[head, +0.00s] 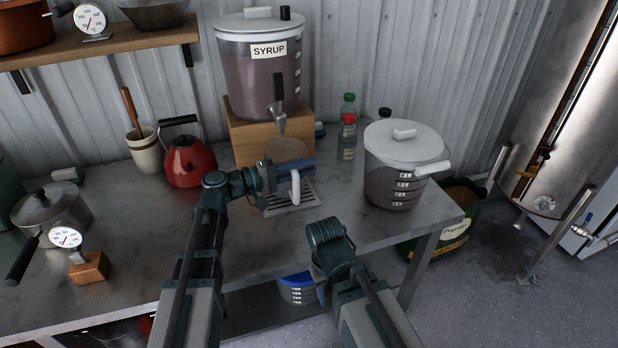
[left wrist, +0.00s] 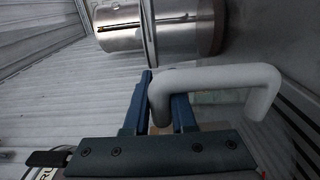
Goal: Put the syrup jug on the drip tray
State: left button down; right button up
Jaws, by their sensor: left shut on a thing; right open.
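The syrup jug (head: 285,149), with a round brownish top and a white handle, is upright below the dispenser's tap. My left gripper (head: 297,165) is shut on its handle, which also shows between the blue fingers in the left wrist view (left wrist: 215,78). The pale slatted drip tray (head: 303,194) lies on the bench under the jug and handle. My fingers hide much of the jug's body, and I cannot tell whether its base touches the tray. My right gripper (head: 319,280) is open and empty in front of the bench edge, its fingers mostly hidden.
The syrup dispenser (head: 256,75) stands on a wooden block (head: 250,140) behind the jug. A large lidded pitcher (head: 395,185) stands to the right, with small bottles (head: 347,140) behind. A red kettle (head: 184,163) is to the left.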

pick_arm(q)
jog(key=shift+s+f+b, duration=0.15)
jog(key=shift+f+b, duration=0.25)
jog(key=shift+f, duration=0.55)
pick_arm(e)
jog(key=shift+d+f, duration=0.25)
jog(key=shift+f, duration=0.75)
pick_arm(q)
jog(key=shift+a, duration=0.1)
jog(key=shift+f, duration=0.15)
jog(key=c, duration=0.7)
grip_release()
jog(key=shift+c, duration=0.2)
pick_arm(e)
jog(key=shift+f, duration=0.15)
pick_arm(q)
jog(key=v, duration=1.2)
pick_arm(e)
jog(key=shift+s, duration=0.1)
